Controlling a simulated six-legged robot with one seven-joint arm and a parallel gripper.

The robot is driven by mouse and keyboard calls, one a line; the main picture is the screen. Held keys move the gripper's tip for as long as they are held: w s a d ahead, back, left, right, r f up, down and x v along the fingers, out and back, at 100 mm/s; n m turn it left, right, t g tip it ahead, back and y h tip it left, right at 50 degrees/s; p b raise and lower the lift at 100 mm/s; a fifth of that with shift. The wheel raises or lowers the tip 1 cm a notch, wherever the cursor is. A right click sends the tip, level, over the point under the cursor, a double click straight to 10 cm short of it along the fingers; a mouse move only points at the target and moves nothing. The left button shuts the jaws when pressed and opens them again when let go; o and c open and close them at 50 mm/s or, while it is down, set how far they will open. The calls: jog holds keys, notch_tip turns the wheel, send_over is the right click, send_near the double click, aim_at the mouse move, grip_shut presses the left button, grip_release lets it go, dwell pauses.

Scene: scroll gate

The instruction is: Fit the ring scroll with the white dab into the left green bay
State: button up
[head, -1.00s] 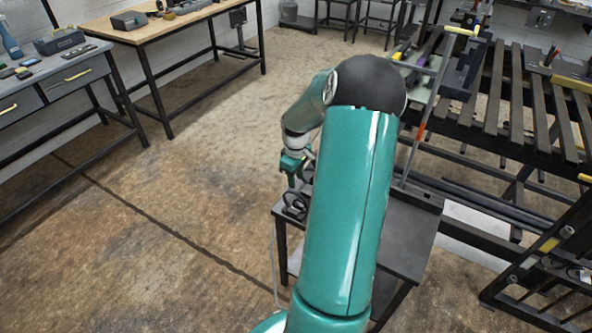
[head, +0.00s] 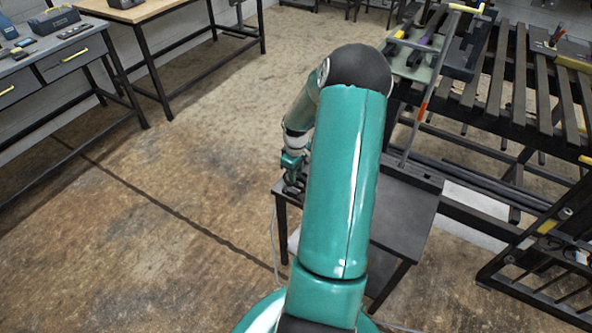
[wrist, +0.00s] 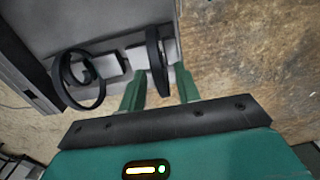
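My gripper (wrist: 160,82) is open in the wrist view, with its two green fingers apart. A dark ring scroll (wrist: 152,50), seen nearly edge-on, stands between the fingertips, with a gap visible on the right. No white dab shows on either. In the head view my gripper (head: 293,172) is small, at the left edge of the low dark table (head: 407,220), and my arm hides much of it. I cannot make out the left green bay.
A black rack (head: 545,255) is at right. Floor on the left is open.

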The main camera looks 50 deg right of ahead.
grip_shut()
jog(key=shift+r, duration=1.6)
notch_tip(320, 180, up, 9)
dwell(0.8)
jog(key=shift+f, duration=0.1)
